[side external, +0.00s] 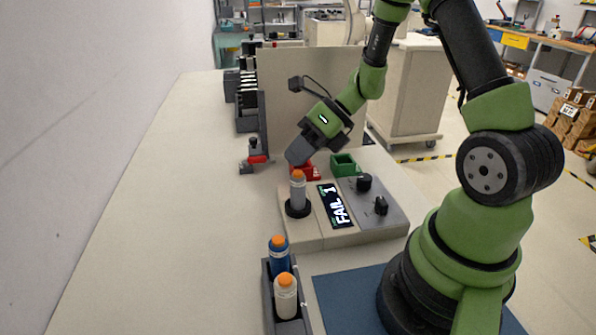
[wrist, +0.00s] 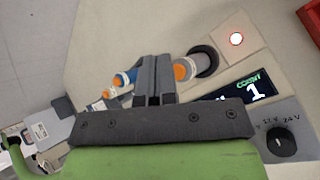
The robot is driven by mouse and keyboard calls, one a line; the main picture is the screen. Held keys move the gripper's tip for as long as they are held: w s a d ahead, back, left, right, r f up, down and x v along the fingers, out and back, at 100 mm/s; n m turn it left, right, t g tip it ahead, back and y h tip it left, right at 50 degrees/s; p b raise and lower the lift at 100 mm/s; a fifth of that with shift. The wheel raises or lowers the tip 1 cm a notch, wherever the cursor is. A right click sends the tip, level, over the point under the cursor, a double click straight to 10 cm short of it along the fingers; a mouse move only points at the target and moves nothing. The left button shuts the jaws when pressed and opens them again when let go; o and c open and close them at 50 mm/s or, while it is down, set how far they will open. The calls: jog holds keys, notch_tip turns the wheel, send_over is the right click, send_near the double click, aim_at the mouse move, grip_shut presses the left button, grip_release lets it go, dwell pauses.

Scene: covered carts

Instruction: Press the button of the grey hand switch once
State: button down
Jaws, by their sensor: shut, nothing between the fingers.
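The grey hand switch (side external: 298,190) stands upright in a black ring holder on the test station and has an orange button on top. In the wrist view its orange button (wrist: 181,72) shows just right of my fingers. My gripper (side external: 294,160) is shut and empty, tilted downward, with its tips close above and behind the button in the side view. The shut fingers (wrist: 156,62) also show in the wrist view. I cannot tell whether they touch the button.
A blue switch (side external: 279,258) and a white switch (side external: 286,298) stand in a dark tray near the front. Red (side external: 303,171) and green (side external: 345,163) bins sit behind the station. Black knobs (side external: 381,206) are at its right. A red lamp (wrist: 236,39) is lit. The left tabletop is clear.

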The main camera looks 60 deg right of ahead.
aim_at(299, 171)
jog(key=shift+r, duration=0.3)
jog(key=shift+r, duration=2.45)
